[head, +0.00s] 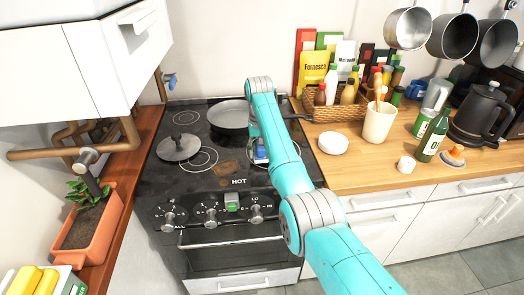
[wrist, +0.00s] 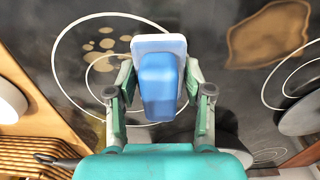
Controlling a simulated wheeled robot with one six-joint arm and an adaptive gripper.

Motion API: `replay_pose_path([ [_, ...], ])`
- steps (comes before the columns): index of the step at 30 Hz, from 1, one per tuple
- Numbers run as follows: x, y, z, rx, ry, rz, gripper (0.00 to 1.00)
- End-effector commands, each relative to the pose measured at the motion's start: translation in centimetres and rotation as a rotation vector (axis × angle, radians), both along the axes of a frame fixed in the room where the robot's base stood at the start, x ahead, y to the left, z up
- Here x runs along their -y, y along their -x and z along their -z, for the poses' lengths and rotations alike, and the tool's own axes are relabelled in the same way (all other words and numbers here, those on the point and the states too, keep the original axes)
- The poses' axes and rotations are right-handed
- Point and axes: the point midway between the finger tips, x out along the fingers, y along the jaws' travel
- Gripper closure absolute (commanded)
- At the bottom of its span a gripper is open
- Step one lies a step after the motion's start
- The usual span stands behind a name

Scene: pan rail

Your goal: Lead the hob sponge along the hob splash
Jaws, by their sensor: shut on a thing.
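The hob sponge, a blue block on a pale base, is held in my gripper (wrist: 158,82), whose two fingers are shut on its sides. The sponge (wrist: 158,88) also shows small in the head view (head: 260,148), over the right part of the black hob (head: 205,188). A brown splash (head: 226,168) lies left of the sponge there and at upper right in the wrist view (wrist: 268,35), apart from it. Tan spots (wrist: 100,45) lie left of the sponge in the wrist view. I cannot tell whether the sponge touches the hob.
A frying pan (head: 230,115) stands at the back of the hob and a grey lid (head: 179,148) at the left. A white round dish (head: 333,143) and a basket (head: 335,110) stand on the wooden counter to the right.

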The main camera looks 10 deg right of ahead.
Motion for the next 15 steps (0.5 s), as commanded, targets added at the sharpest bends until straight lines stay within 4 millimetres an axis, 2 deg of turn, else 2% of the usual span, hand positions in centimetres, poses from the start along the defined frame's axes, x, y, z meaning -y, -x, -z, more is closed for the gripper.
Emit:
replay_pose_path([
  [6,0.0,0.0,1.1,0.000,0.000,0.000,0.77],
  [15,0.0,0.0,1.2,0.000,0.000,0.000,0.77],
])
